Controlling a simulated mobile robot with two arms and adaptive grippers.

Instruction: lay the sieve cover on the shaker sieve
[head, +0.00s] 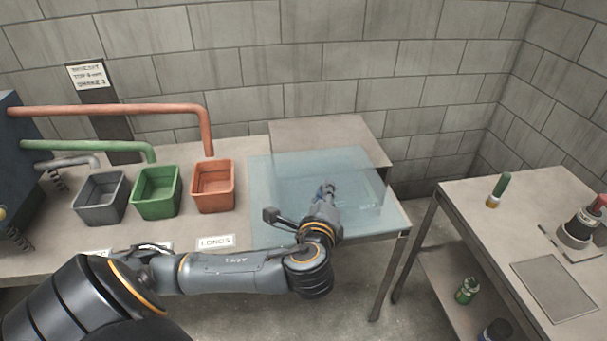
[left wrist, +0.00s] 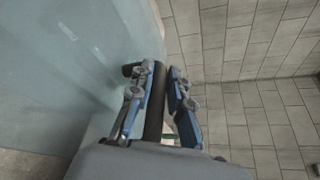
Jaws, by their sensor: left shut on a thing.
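The sieve cover (head: 285,180) appears to be the large clear bluish sheet over the middle of the bench in the head view. It also fills the left side of the left wrist view (left wrist: 60,70). My left gripper (head: 328,188) is over the sheet. In the left wrist view its fingers (left wrist: 161,76) are shut on a dark bar, which seems to be the cover's handle. The shaker sieve seems to be the dark blue body (head: 22,165) with springs at the left edge, mostly cut off. My right gripper is not in view.
Grey (head: 101,213), green (head: 156,208) and orange (head: 214,203) bins stand on the bench below pipes from the blue body. A second table (head: 475,215) at the right holds a green-handled tool (head: 500,188) and other items. A floor gap separates the tables. A block wall stands behind.

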